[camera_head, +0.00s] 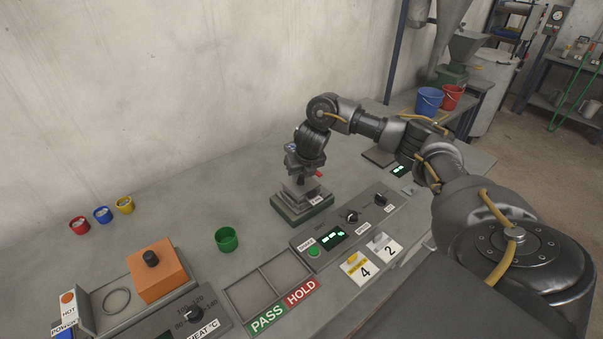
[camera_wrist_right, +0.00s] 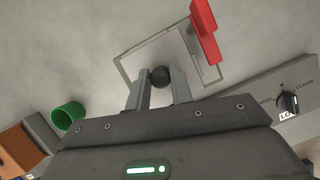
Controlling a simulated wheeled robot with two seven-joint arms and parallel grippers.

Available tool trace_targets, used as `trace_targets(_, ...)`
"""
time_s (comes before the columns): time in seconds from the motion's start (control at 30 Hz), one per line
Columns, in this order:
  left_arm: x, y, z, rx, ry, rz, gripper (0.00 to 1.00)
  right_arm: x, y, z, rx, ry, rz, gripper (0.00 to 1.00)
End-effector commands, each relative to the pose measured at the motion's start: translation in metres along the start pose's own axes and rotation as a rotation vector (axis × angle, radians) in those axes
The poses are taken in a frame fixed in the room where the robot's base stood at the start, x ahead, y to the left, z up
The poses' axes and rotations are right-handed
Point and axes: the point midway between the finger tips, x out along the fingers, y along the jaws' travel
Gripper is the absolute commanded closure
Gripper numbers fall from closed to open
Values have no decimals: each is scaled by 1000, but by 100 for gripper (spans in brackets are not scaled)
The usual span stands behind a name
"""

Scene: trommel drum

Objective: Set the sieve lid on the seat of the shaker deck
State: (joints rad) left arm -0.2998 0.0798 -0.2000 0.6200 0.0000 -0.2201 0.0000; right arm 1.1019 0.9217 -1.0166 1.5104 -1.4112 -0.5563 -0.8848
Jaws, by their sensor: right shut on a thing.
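My right gripper (camera_head: 303,177) is above the shaker deck. In the right wrist view its two fingers (camera_wrist_right: 159,90) are shut on the round black knob (camera_wrist_right: 160,75) of the sieve lid. The sieve lid (camera_wrist_right: 150,55) is a pale, square, thin-edged plate under the fingers. The shaker deck (camera_head: 303,211) is a green-grey block with a stepped grey top, on the bench against the wall side. A red lever (camera_wrist_right: 205,32) stands at its side. The gripper hides part of the lid and seat, so I cannot tell whether the lid touches the seat. My left gripper is not in view.
A control panel (camera_head: 345,218) with knobs and green displays lies right of the deck. A green cup (camera_head: 227,239), a divided PASS/HOLD tray (camera_head: 268,284) and an orange block (camera_head: 158,272) on a heater stand to the left. Number cards lie in front. Bare bench surrounds the cup.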

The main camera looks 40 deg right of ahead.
Motion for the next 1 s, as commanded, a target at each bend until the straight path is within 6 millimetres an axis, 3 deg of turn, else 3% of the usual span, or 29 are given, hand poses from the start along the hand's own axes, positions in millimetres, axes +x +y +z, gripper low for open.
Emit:
trace_targets(0.33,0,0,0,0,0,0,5,0,0,0,0,-1,0,100)
trace_targets(0.37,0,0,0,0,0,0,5,0,0,0,1,-1,0,74)
trace_targets(0.5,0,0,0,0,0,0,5,0,0,0,0,-1,0,55)
trace_targets(0.73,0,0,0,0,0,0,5,0,0,0,0,0,0,51)
trace_targets(0.9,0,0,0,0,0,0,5,0,0,0,0,0,0,29)
trace_targets(1.0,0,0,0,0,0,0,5,0,0,0,0,0,0,27)
